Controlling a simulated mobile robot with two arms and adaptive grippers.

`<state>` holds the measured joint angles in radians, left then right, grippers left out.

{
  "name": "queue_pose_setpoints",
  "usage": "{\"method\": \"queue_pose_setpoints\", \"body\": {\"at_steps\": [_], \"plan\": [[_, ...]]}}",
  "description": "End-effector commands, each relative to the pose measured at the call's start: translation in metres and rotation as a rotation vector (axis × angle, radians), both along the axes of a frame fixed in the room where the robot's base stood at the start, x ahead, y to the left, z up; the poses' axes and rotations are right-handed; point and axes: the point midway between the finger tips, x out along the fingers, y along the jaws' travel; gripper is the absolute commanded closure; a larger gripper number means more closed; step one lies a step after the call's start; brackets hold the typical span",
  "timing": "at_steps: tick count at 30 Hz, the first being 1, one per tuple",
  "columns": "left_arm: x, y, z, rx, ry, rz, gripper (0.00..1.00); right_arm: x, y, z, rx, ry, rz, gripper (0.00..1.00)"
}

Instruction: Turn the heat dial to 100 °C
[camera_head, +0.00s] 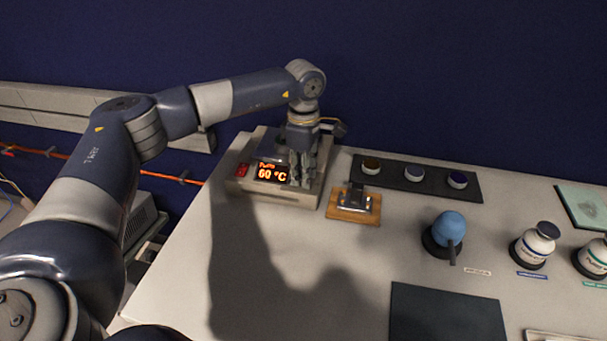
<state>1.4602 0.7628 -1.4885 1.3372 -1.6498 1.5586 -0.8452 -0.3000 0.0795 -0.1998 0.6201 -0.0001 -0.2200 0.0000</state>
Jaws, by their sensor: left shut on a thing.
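The hot plate (230,188) stands at the back left of the table in the head view. Its lit display (272,172) reads 60 °C in orange, with a smaller line above it that looks like "Turns". A red switch (243,169) sits left of the display. My left gripper (302,180) points down at the right part of the hot plate's front, just right of the display. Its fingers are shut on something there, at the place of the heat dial. The dial itself is hidden behind the fingers. My right gripper is not in view.
A small metal piece on a wooden block (341,214) stands just right of the hot plate. Behind it is a dark strip (393,182) with several small jars. A blue bulb (450,226), white bottles (535,245) and a dark mat (445,315) lie further right. The table's front left is clear.

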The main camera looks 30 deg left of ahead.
Motion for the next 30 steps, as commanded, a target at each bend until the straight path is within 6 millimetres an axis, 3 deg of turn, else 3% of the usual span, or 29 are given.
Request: {"method": "queue_pose_setpoints", "body": {"at_steps": [9, 25, 26, 28, 30], "plan": [[0.0006, -0.0001, 0.0001, -0.001, -0.002, -0.139, 0.98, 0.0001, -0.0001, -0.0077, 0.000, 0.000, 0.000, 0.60], [0.0009, -0.0003, 0.0013, -0.001, -0.003, -0.168, 0.98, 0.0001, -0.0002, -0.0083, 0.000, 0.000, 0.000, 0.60], [0.0009, -0.0003, 0.0013, -0.002, -0.003, -0.168, 0.72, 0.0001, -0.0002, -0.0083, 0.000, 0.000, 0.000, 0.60], [0.0009, -0.0003, 0.0013, -0.001, -0.003, -0.168, 0.56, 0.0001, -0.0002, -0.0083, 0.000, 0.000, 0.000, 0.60], [0.0008, -0.0003, 0.0011, -0.001, -0.003, -0.168, 0.52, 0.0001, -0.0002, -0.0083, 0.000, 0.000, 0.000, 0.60]]}}
